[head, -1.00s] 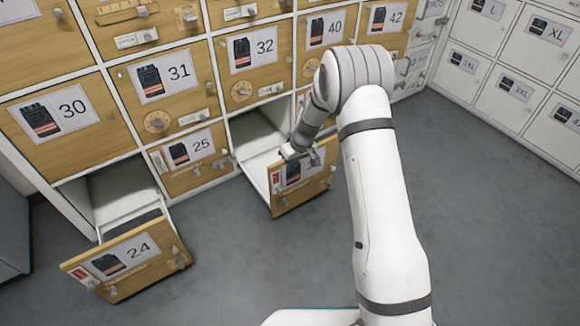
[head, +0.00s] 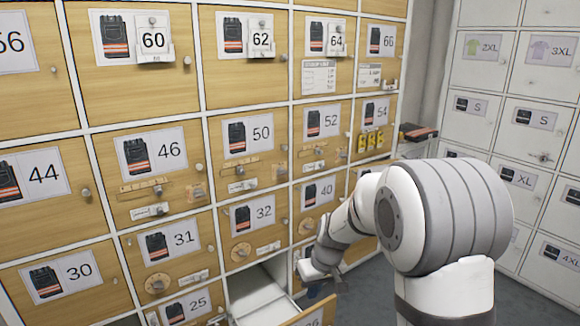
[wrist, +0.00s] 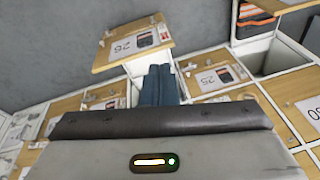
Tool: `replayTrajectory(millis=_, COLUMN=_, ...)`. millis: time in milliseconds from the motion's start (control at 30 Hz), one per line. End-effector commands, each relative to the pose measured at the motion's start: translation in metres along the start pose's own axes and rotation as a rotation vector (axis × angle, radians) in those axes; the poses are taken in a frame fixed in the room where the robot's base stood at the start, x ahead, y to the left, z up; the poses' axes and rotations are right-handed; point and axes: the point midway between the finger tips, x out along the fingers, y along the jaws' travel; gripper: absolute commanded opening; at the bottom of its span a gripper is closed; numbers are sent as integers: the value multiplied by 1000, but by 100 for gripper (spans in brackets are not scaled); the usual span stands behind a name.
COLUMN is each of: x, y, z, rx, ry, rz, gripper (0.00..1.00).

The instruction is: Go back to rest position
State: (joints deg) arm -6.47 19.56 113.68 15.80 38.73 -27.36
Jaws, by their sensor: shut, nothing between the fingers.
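In the head view my gripper (head: 314,292) hangs low in front of the cabinet, below the door marked 40 and just right of an open drawer. In the wrist view its two blue-grey fingers (wrist: 163,84) lie together, with nothing held between them. The open drawer (head: 255,292) has a white inside, with no item visible in the part that shows. The top of its wooden front, marked 26 (head: 313,316), shows at the bottom edge. That front (wrist: 132,45) also shows upside down in the wrist view, beyond the fingertips.
Closed wooden doors, such as 32 (head: 253,212) and 50 (head: 249,134), fill the wall; many carry knobs, dials or latches. White lockers (head: 520,118) stand at right. The wrist view shows another open drawer (wrist: 275,56) at upper right. Grey floor (head: 362,288) shows beside my arm.

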Motion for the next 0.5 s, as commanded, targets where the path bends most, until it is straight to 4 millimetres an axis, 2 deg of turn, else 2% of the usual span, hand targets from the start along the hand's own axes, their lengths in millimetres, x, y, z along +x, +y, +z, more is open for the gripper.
replayTrajectory(millis=33, x=-50, y=-5, z=8, rx=21, ry=9, rz=12, gripper=0)
replayTrajectory(millis=100, x=-91, y=-8, z=24, rx=53, ry=11, rz=28, gripper=0)
replayTrajectory(millis=300, x=-198, y=-21, z=76, rx=147, ry=20, rz=79, gripper=0)
replayTrajectory(millis=500, x=-285, y=-35, z=135, rx=248, ry=32, rz=137, gripper=0)
